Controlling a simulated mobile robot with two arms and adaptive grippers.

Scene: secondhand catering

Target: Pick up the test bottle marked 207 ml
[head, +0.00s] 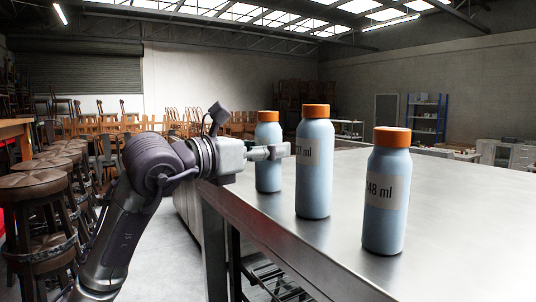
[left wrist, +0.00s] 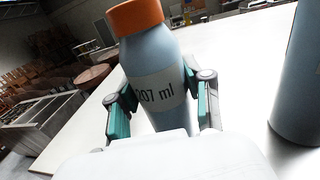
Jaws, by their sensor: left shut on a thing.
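Three pale blue bottles with orange caps stand in a row on a metal table (head: 440,215). The far-left bottle (head: 267,178) is the one at my left gripper (head: 272,152); its label is hidden in the head view. In the left wrist view this bottle (left wrist: 150,58) shows a label reading 207 ml. The left gripper's fingers (left wrist: 160,95) are on both sides of it, shut on its body. It is upright and its base appears to be at the tabletop. My right gripper is not in view.
The middle bottle (head: 314,190) has a partly hidden label ending in 37 ml. The nearest bottle (head: 384,225) has a label ending in 48 ml. Wooden stools (head: 38,190) stand left of the table. The table's right side is clear.

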